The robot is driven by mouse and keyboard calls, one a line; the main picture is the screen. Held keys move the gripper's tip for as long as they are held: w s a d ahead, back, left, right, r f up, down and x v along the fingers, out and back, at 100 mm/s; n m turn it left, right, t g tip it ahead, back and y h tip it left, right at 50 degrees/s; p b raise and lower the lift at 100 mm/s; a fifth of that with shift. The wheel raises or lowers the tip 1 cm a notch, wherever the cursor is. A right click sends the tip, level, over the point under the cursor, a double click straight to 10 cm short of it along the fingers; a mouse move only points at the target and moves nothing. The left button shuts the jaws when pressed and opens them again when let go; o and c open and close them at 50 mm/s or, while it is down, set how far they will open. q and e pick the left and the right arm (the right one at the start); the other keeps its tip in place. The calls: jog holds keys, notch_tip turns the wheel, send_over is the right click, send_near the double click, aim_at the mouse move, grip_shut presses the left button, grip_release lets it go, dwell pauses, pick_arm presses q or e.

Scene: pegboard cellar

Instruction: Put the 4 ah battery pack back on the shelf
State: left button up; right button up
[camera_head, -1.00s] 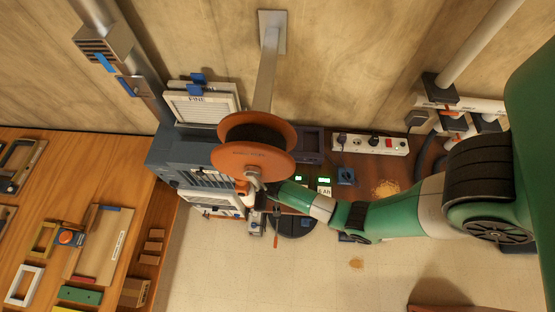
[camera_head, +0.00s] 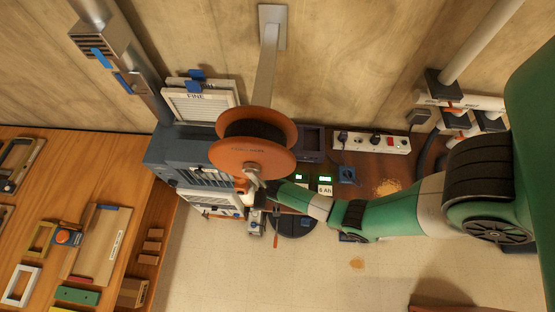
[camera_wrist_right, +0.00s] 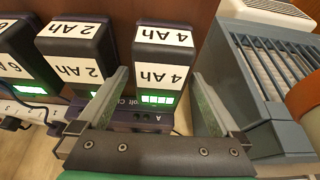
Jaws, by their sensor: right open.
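The 4 Ah battery pack (camera_wrist_right: 163,62) is a black block with a white label and a lit green panel. In the right wrist view it stands upright by the dark charger (camera_wrist_right: 152,117). My right gripper (camera_wrist_right: 161,76) is open, with one finger on each side of the pack in the picture; I cannot tell whether they touch it. In the head view the right gripper (camera_head: 258,182) is by the orange reel, its fingertips hard to make out. The 4 Ah pack cannot be made out there. My left gripper is not in view.
Two 2 Ah and 6 Ah packs (camera_wrist_right: 75,58) (camera_wrist_right: 22,60) stand left of the 4 Ah pack. A grey slatted unit (camera_wrist_right: 262,75) is close on the right. The orange reel (camera_head: 236,155) overhangs the area. A power strip (camera_head: 372,142) lies along the wall.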

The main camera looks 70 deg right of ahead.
jog(key=p+v, duration=0.2)
jog(key=v, duration=0.5)
jog(key=shift+d+p, duration=0.1)
jog(key=shift+p, duration=0.3)
jog(key=shift+r, duration=0.4)
